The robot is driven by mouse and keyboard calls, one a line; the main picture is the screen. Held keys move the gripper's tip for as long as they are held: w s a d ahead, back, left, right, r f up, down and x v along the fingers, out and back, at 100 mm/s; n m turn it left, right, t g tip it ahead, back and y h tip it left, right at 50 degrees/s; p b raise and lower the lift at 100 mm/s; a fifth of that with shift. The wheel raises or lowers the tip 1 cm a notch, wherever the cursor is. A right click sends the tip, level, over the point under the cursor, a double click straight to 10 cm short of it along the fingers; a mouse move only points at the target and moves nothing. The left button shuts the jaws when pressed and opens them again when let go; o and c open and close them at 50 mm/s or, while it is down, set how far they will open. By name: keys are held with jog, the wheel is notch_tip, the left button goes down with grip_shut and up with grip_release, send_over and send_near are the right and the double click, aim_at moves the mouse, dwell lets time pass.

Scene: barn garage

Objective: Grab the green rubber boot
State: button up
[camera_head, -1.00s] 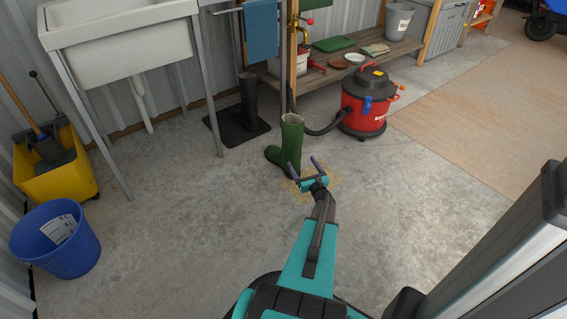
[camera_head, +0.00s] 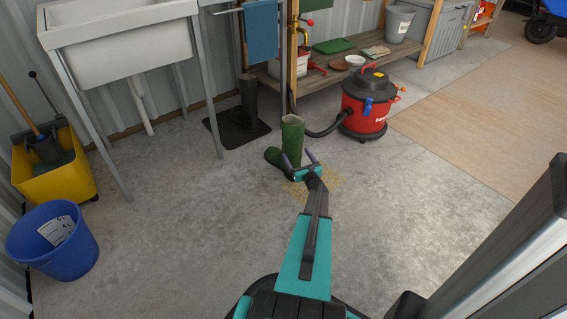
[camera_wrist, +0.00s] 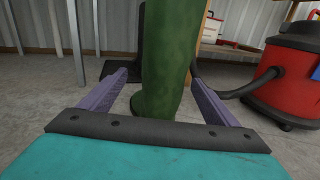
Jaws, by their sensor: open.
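The green rubber boot (camera_head: 291,140) stands upright on the concrete floor in the head view, its toe pointing left. My gripper (camera_head: 299,159) is open just in front of the boot's lower shaft. In the wrist view the boot (camera_wrist: 165,55) fills the middle, between the two purple fingers of my gripper (camera_wrist: 160,95), which stand apart on either side. I cannot tell whether either finger touches it.
A dark boot (camera_head: 248,97) stands on a black mat (camera_head: 228,132) behind left. A red vacuum (camera_head: 364,106) with its hose is behind right, near a wooden shelf (camera_head: 322,80). A sink (camera_head: 120,40), yellow mop bucket (camera_head: 62,180) and blue bucket (camera_head: 62,250) are left. Floor at right is clear.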

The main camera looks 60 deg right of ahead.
jog(key=shift+w+d, duration=0.4)
jog(key=shift+w, duration=0.15)
jog(key=shift+w, duration=0.1)
jog(key=shift+b+x, duration=1.15)
jog(key=shift+x, duration=1.35)
jog(key=shift+r, duration=0.1)
jog(key=c, duration=2)
jog(key=shift+r, duration=0.1)
grip_shut()
jog(key=shift+r, duration=0.15)
